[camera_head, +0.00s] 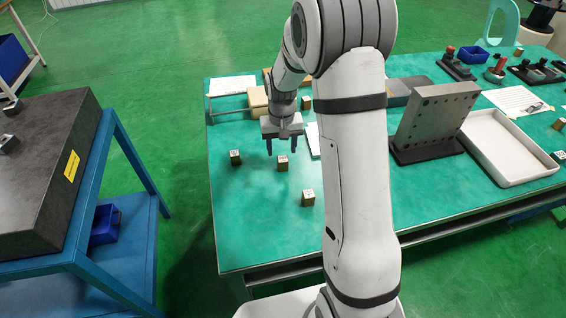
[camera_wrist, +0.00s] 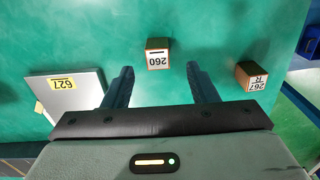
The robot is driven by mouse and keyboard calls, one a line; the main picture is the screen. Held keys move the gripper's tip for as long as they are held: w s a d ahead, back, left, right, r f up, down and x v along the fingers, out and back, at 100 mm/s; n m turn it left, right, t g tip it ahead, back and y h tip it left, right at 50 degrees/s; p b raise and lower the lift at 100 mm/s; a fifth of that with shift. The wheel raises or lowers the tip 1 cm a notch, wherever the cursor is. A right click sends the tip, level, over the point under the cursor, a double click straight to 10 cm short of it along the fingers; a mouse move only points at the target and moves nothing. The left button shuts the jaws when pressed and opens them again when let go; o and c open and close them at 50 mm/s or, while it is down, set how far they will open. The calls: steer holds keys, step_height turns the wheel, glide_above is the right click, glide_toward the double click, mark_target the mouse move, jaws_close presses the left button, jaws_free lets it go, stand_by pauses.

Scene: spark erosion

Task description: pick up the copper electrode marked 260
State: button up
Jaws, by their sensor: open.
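The electrode marked 260 (camera_wrist: 157,58) is a small copper-brown block with a pale labelled top. It stands on the green table between the two fingertips in the wrist view, with a gap on each side. In the head view it seems to be the block (camera_head: 282,164) just below my gripper (camera_head: 282,148). My gripper (camera_wrist: 160,67) is open and empty, pointing down above the table. A similar block marked 267 R (camera_wrist: 250,76) stands to the right in the wrist view; it seems to be the left block (camera_head: 235,157) in the head view.
Another small block (camera_head: 308,198) stands nearer the table's front edge. A metal plate labelled 627 (camera_wrist: 67,97) lies left in the wrist view. A grey angle plate (camera_head: 432,125) and a white tray (camera_head: 498,150) stand to the right. The front left table surface is clear.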

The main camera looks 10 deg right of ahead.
mark_target(283, 159)
step_height(283, 159, down, 6)
steer(key=shift+d+p, duration=0.15)
steer(key=shift+p, duration=0.3)
steer(key=shift+c, duration=0.4)
jaws_close()
